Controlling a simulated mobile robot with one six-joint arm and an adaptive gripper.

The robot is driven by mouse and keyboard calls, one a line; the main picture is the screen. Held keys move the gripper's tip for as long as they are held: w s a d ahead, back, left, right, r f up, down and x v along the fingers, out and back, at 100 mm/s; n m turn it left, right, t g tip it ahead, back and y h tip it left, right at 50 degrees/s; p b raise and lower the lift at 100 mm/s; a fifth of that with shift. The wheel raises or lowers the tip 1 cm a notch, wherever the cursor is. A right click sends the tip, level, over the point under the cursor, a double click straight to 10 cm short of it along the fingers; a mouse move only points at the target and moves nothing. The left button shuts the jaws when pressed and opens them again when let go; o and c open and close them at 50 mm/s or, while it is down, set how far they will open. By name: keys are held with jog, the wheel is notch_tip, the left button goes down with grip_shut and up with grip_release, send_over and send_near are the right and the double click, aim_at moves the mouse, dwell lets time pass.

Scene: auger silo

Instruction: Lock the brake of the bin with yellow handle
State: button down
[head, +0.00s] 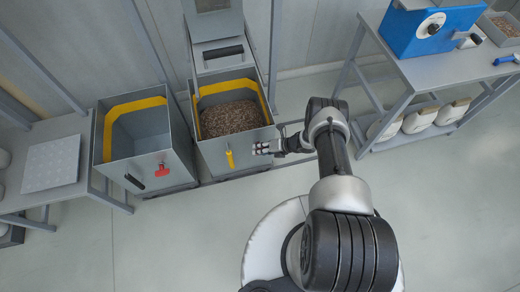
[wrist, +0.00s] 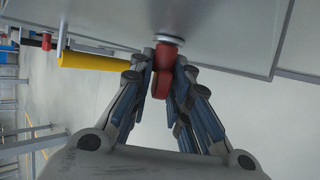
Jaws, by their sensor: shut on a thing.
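The bin with the yellow handle (head: 209,158) is a grey box with a yellow inner band, holding brown granules (head: 232,118). Its yellow handle (head: 230,158) is on the front wall and also shows in the wrist view (wrist: 95,62), left of my fingers. My gripper (head: 264,148) is at this front wall, right of the handle. In the wrist view its fingers (wrist: 163,82) are shut on a red brake knob (wrist: 165,58), mounted on a round light base on the wall. The fingers hide part of the knob.
A second, empty grey bin (head: 113,172) stands to the left, with a black handle (head: 135,182) and a red knob (head: 162,170). A table with a blue machine (head: 430,28) is at the right. The floor in front of the bins is clear.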

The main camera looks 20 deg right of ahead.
jog(key=shift+y, duration=0.8)
jog(key=c, duration=1.7)
grip_release()
jog(key=v, duration=1.2)
jog(key=shift+d+f, duration=0.1)
